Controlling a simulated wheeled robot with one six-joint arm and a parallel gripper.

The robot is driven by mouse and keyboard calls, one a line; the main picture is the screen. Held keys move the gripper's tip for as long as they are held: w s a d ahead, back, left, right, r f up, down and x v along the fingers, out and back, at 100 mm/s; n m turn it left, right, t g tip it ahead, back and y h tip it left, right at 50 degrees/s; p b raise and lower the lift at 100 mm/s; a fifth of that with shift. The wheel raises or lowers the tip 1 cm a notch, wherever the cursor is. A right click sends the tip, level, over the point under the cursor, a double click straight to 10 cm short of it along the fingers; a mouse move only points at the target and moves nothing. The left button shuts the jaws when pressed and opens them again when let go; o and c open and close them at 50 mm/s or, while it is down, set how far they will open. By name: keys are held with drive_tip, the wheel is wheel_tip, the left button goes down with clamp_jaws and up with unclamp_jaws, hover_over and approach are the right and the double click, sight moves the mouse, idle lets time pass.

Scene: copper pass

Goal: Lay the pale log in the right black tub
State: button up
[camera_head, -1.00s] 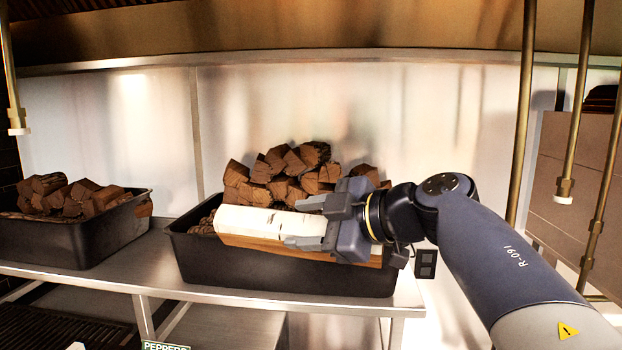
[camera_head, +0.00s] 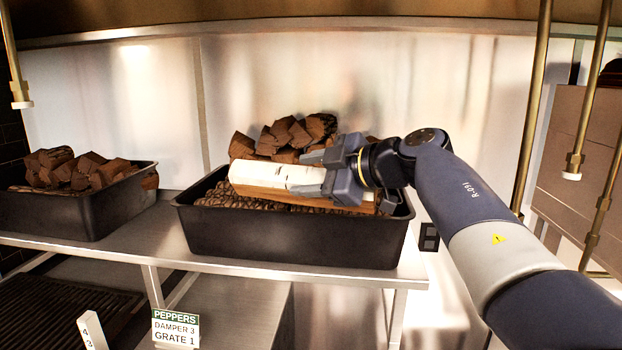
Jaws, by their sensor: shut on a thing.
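The pale log (camera_head: 262,177) has a whitish top and a brown lower side. It lies lengthwise over the right black tub (camera_head: 290,241), within its rim as seen here. My gripper (camera_head: 325,174) is shut on the log's right part, with its fingers across the pale face. Darker bark-covered wood (camera_head: 228,196) shows just below the log inside the tub. Whether the log touches that wood I cannot tell. A pile of brown split logs (camera_head: 290,135) rises behind the pale log at the back of the tub.
A left black tub (camera_head: 75,216) with brown logs stands on the same steel shelf (camera_head: 160,235). Brass pipes (camera_head: 533,110) hang at the right, near my arm. A "PEPPERS" sign (camera_head: 176,328) and a dark grate (camera_head: 70,312) are in front, below the shelf.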

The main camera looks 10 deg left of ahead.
drive_tip(key=w+a+f, duration=0.1)
drive_tip(key=w, duration=0.2)
drive_tip(key=w+a+f, duration=0.1)
drive_tip(key=w, duration=0.3)
drive_tip(key=w+a+f, duration=0.1)
drive_tip(key=w, duration=0.3)
drive_tip(key=shift+a, duration=0.15)
drive_tip(key=shift+w+a+f, duration=0.2)
drive_tip(key=shift+w+f, duration=0.2)
drive_tip(key=shift+w, duration=0.2)
drive_tip(key=shift+w+a+f, duration=0.15)
drive_tip(key=shift+w+f, duration=0.2)
drive_tip(key=shift+w, duration=0.25)
drive_tip(key=o, duration=1.3)
drive_tip(key=shift+o, duration=1.2)
drive_tip(key=shift+f, duration=0.25)
drive_tip(key=b+v, duration=0.1)
drive_tip(key=v, duration=1)
drive_tip(key=shift+b, duration=0.35)
